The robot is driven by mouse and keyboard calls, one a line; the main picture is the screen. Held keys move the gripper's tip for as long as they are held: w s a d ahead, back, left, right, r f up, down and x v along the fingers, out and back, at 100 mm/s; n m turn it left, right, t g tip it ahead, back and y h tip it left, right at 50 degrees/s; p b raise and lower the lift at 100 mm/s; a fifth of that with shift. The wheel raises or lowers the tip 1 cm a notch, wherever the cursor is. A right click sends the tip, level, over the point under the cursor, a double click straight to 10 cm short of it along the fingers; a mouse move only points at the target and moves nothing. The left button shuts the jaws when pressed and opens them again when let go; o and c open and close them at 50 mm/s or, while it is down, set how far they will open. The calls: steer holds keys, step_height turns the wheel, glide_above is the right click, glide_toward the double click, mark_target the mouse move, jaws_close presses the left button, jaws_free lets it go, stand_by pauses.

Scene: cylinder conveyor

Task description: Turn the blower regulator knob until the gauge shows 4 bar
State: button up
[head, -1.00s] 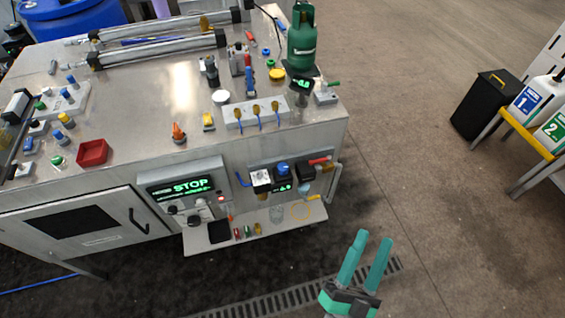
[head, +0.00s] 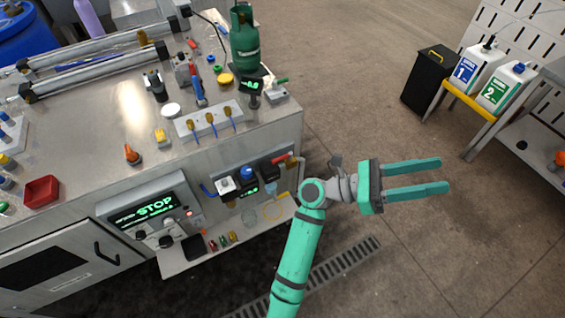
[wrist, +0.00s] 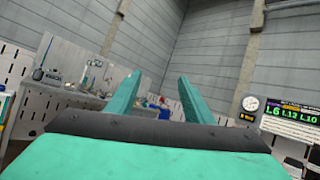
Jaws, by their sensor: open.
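A blue knob (head: 247,172) sits on the regulator unit at the front face of the metal workbench, in the head view. Just below it is a small dark gauge with a green digital readout (head: 249,191), too small to read surely. My gripper (head: 446,177) is open and empty over the floor, well to the right of the knob and pointing right, away from the bench. In the wrist view its two teal fingers (wrist: 155,97) stand apart with nothing between them. The knob and gauge cannot be made out in the wrist view.
A STOP panel (head: 155,207) and a low shelf (head: 180,268) project from the bench front. A red-handled valve (head: 283,160) is right of the regulator. A green gas bottle (head: 244,42) stands on the bench corner. A black bin (head: 428,80) and numbered canisters (head: 477,67) stand at right. Floor between is clear.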

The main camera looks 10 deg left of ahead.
steer(key=w+a+f+m+g+y, duration=0.1)
steer(key=w+f+m+g+y, duration=0.1)
steer(key=w+f+m+y, duration=0.25)
steer(key=m+t+y, duration=0.2)
steer(key=m+y, duration=0.2)
steer(key=y, duration=1.5)
glide_toward(245, 170)
steer(key=f, duration=0.8)
steer(key=shift+w+d+f, duration=0.1)
steer(key=shift+w+d, duration=0.1)
steer(key=shift+w, duration=0.05)
steer(key=c, duration=1)
